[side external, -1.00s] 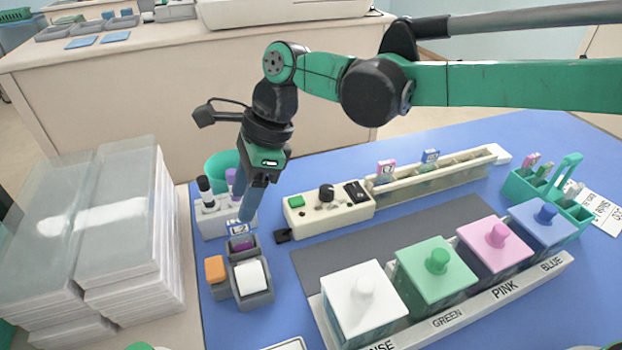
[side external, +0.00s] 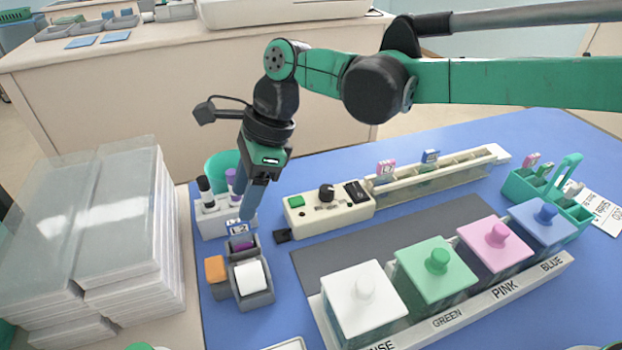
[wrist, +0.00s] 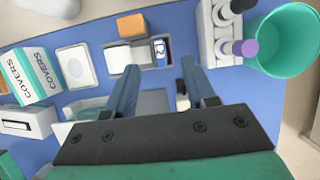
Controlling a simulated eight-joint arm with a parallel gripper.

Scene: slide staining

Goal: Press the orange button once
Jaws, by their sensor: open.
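An orange block-like piece (side external: 215,270), the only orange button-like thing in the side view, sits on the blue mat at the left, beside a grey holder (side external: 262,301) with a white roll in it. It also shows at the top of the wrist view (wrist: 131,25). My gripper (side external: 245,213) points down above the mat, behind the orange piece and to its right, apart from it. In the wrist view my gripper (wrist: 160,66) has its two fingers spread with nothing held between them. The fingers partly cover the things beneath them.
A white rack with bottles (side external: 210,220) and a teal cup (side external: 218,163) stand close to my gripper. A cream control box (side external: 328,209) with a green button is to the right. Lidded staining jars (side external: 364,305) stand in front. Clear stacked boxes (side external: 120,240) are at the left.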

